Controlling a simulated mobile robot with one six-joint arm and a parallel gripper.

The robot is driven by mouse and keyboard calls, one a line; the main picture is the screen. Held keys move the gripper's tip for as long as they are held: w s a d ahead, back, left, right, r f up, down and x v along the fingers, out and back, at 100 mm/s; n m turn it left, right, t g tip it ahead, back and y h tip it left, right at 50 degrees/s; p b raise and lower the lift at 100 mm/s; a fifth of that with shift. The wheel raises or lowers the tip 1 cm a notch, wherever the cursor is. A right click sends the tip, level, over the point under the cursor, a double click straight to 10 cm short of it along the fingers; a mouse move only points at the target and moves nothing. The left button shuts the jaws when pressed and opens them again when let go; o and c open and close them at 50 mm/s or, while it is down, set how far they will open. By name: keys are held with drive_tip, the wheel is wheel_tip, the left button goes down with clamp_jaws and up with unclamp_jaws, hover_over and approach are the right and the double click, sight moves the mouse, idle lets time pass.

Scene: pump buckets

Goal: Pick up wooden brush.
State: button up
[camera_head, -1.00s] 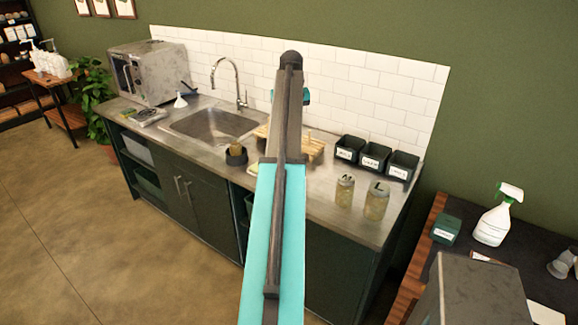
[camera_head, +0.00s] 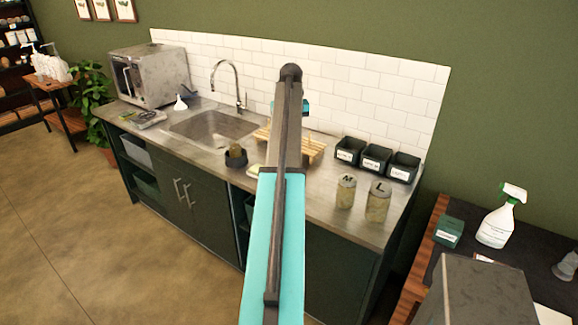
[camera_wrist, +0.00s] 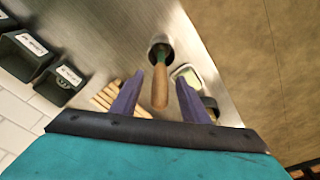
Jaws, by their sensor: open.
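A wooden brush handle (camera_wrist: 160,86) stands up out of a grey cup (camera_wrist: 161,43) in the wrist view, with a green part where it enters the cup. The brush end is hidden inside the cup. My gripper (camera_wrist: 160,79) is open, its two purple fingers on either side of the handle in the picture. I cannot tell whether the fingers are level with the handle, and no contact shows. In the head view my arm covers the gripper and this cup.
A slatted wooden rack (camera_head: 310,146), black bins (camera_head: 375,159) and two jars (camera_head: 377,202) stand on the counter (camera_head: 325,222). A dark bowl (camera_head: 236,160) holding a brownish item and a yellowish sponge or dish (camera_wrist: 186,75) are close by. The sink (camera_head: 212,130) is further left.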

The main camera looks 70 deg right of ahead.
drive_tip(key=shift+w+d+f+b, duration=0.15)
drive_tip(key=shift+f+b, duration=0.45)
drive_tip(key=shift+f, duration=0.85)
clamp_jaws()
